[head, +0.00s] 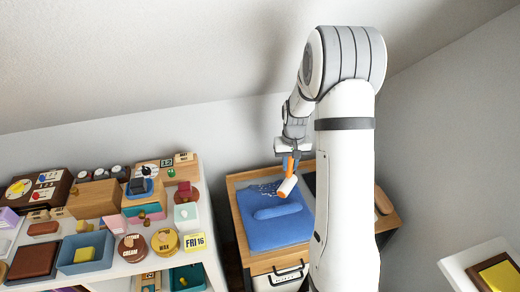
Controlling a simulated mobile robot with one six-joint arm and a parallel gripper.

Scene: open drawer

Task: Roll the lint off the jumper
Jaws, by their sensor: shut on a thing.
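A blue jumper (262,236) lies folded on a wooden-edged surface, with a raised fold or sleeve across its middle. Pale specks, which look like lint, show along its far edge. My gripper (287,160) is above the far right part of the jumper and shut on a lint roller (288,187) with an orange handle and a white roll. The roller hangs down, tilted, over the jumper's far right area. I cannot tell whether the roll touches the cloth. My arm hides the jumper's right side and part of the surface.
The wooden unit (237,179) has a drawer front with a dark handle (287,273) below the jumper. A white shelf (211,240) crowded with boxes, tins and a blue bin (84,267) stands at left. A wall rises close behind.

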